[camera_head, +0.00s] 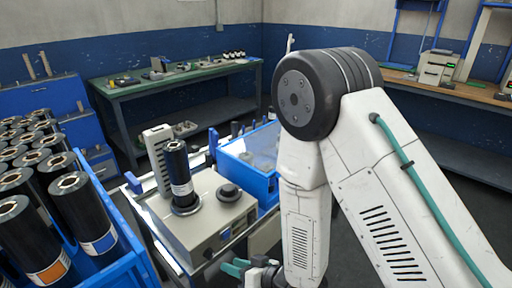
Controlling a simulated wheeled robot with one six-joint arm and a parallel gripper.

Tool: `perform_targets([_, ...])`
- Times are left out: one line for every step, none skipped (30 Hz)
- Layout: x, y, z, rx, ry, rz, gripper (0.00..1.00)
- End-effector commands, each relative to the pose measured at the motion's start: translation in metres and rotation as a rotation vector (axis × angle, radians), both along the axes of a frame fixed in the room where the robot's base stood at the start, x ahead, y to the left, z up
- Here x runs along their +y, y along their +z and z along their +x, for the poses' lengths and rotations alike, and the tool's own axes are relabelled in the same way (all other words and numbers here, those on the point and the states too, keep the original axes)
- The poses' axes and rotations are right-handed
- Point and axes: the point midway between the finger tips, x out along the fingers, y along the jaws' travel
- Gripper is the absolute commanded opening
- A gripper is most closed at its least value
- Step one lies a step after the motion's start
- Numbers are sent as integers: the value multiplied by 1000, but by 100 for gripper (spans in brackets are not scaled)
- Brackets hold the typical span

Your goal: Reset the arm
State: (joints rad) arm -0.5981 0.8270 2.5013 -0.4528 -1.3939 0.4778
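My white arm (366,165) fills the right half of the view, bent at a large dark joint, with a teal cable along its side. One link reaches up from the lower right and another hangs down from the joint. My gripper lies at or below the bottom edge, and its fingertips cannot be made out. A dark part of the arm's end and a piece of teal cable show at the bottom edge, in front of the cart.
A cart (150,236) holds a grey machine (205,232) with an upright black roll (178,168) and a blue bin (262,184). A blue crate (120,268) of black rolls stands at the left. A green-topped bench (175,78) and a wooden bench (460,89) line the walls.

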Motion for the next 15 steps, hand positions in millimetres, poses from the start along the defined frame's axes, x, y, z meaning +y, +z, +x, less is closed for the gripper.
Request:
perform_targets([-1, -5, -1, 5, 5, -24, 34])
perform_targets([-3, -9, -2, 11, 7, -48, 34])
perform_targets([-6, -17, -4, 23, 12, -90, 34])
perform_targets([-9, -24, -6, 36, 15, -128, 34])
perform_targets([-13, -33, -8, 52, 19, -174, 34])
perform_targets([-21, -46, -12, 77, 24, -244, 34])
perform_targets([-27, -55, -15, 98, 27, -299, 34])
perform_targets([-34, -62, -17, 117, 32, -353, 34])
perform_targets([-42, -68, -19, 138, 37, -422, 34])
perform_targets([-48, -71, -19, 152, 39, -472, 34])
perform_targets([-55, -72, -19, 168, 38, -519, 34])
perform_targets([-65, -72, -18, 186, 37, -580, 34])
perform_targets([-73, -71, -17, 202, 33, -623, 34])
perform_targets([-81, -68, -16, 217, 30, -665, 34])
perform_targets([-91, -64, -15, 238, 24, -718, 34])
